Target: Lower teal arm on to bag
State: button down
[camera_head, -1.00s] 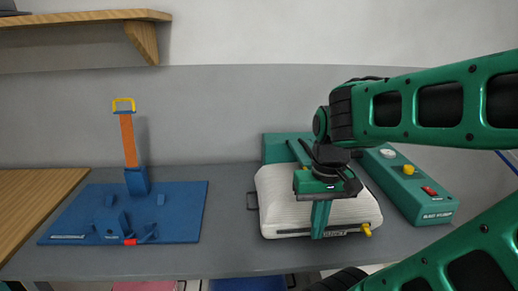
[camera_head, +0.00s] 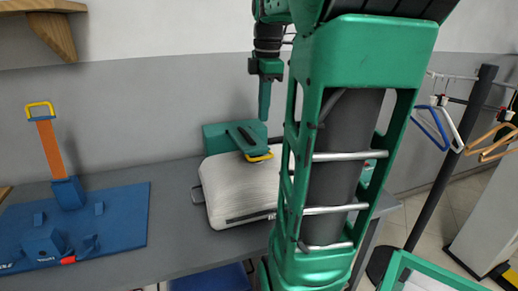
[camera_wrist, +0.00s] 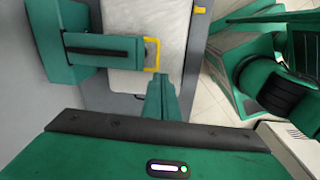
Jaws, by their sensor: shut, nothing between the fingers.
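The teal arm (camera_head: 242,138) reaches forward from a teal block at the back of the counter and ends in a yellow handle (camera_head: 258,157). It lies low over the back of the white bag (camera_head: 235,190); I cannot tell whether it touches. In the wrist view the teal arm (camera_wrist: 105,45) crosses the white bag (camera_wrist: 130,95) from the left, its yellow handle (camera_wrist: 152,54) at the end. My gripper (camera_head: 264,116) is shut and empty, pointing down above the handle. In the wrist view its fingertips (camera_wrist: 160,80) show just below the handle, apparently apart from it.
A blue board (camera_head: 120,225) with an orange lever (camera_head: 52,150) and yellow handle stands at left on the grey counter (camera_head: 175,190). My arm hides the counter's right part in the head view. A rack with hangers (camera_head: 440,125) stands at right.

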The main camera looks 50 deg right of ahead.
jog(key=d+n, duration=0.1)
send_near(262, 148)
jog(key=s+a+f, duration=0.1)
jog(key=f, duration=0.1)
jog(key=s+a+f, duration=0.1)
jog(key=f, duration=0.1)
jog(key=s+a+f, duration=0.1)
jog(key=a+f, duration=0.1)
jog(key=shift+f, duration=0.35)
